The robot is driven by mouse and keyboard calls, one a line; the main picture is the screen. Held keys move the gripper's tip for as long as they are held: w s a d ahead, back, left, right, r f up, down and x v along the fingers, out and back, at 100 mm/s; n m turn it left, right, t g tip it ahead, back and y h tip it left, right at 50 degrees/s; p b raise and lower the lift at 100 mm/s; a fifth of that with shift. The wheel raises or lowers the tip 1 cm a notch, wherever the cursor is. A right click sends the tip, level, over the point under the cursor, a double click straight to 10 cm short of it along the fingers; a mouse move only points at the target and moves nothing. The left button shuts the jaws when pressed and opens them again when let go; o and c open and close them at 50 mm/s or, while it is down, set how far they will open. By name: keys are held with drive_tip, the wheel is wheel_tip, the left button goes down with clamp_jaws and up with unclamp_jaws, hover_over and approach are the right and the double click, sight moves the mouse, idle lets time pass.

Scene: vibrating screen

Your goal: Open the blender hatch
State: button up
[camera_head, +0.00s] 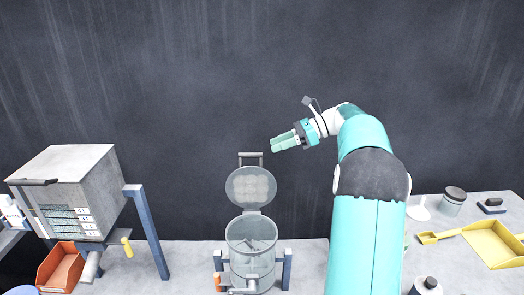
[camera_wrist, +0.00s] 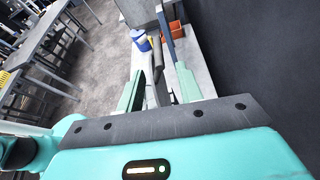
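The blender (camera_head: 251,262) is a grey cylinder in the lower middle of the head view, with blue posts beside it. Its round hatch (camera_head: 251,188) stands raised at the back, and the open drum shows some dark parts inside. A bar handle (camera_head: 251,155) sits at the hatch's upper edge. My gripper (camera_head: 277,143) is up and to the right of this handle in the picture, apart from it. In the wrist view its two green fingers (camera_wrist: 158,88) are spread with nothing held between them. The blender is not clearly made out in the wrist view.
A grey box machine (camera_head: 75,190) on blue legs stands at left, with an orange bin (camera_head: 60,268) below. A yellow tray (camera_head: 492,243), yellow scoop (camera_head: 428,238) and jar (camera_head: 452,202) lie at right. A dark wall (camera_head: 200,80) stands behind.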

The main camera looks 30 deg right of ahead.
drive_tip(key=shift+v, duration=1.8)
drive_tip(key=shift+r, duration=0.1)
drive_tip(key=s+a+n+g+h, duration=0.1)
drive_tip(key=s+a+n+h, duration=0.3)
drive_tip(key=a, duration=0.6)
drive_tip(key=s+a+n+g+h, duration=0.1)
drive_tip(key=s+a+n+h, duration=0.1)
drive_tip(key=s+a+n, duration=0.6)
drive_tip(key=s+a+f+n+t+h, duration=0.1)
drive_tip(key=s+a+f+n+h, duration=0.2)
drive_tip(key=s+n, duration=0.3)
drive_tip(key=s+a+f+n+t+h, duration=0.1)
drive_tip(key=s+a+f+n+h, duration=0.2)
drive_tip(key=s, duration=0.8)
drive_tip(key=a+f+n, duration=0.2)
drive_tip(key=a, duration=0.1)
drive_tip(key=shift+f+n+h, duration=0.2)
drive_tip(key=shift+n+h, duration=0.1)
drive_tip(key=shift+n, duration=0.1)
